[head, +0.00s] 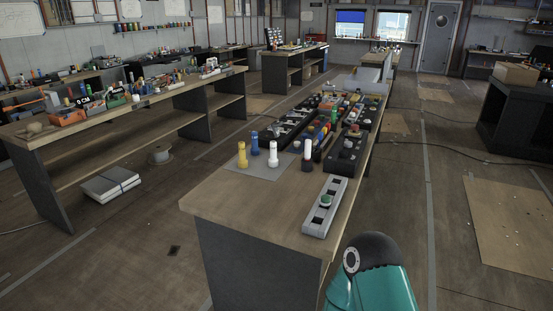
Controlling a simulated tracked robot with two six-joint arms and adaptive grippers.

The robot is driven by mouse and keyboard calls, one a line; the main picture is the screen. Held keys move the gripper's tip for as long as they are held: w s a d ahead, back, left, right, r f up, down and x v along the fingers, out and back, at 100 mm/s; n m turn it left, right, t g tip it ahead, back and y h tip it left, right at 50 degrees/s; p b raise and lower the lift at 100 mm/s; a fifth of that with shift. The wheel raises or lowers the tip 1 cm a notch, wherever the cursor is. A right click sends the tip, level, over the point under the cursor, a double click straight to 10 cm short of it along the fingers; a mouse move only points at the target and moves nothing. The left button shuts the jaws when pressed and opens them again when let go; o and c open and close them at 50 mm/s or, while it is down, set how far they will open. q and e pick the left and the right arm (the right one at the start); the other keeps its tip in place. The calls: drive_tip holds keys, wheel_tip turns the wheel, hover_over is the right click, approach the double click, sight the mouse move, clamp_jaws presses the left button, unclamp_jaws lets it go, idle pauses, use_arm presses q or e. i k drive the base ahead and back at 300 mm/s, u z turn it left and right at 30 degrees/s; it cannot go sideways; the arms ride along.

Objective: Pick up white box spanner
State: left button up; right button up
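A white upright spanner-like piece (273,155) stands on a grey mat (237,181) near the front of the long wooden bench (240,215). My teal arm link shows at the bottom, right of the bench. Neither gripper is in view.
Dark trays (346,153) of coloured parts fill the bench behind. The bench's front left is bare. A second bench (150,100) stands left across open floor.

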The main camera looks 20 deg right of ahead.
sight(273, 161)
drive_tip(key=z, duration=0.05)
drive_tip(key=i, duration=0.9)
drive_tip(key=u, duration=0.1)
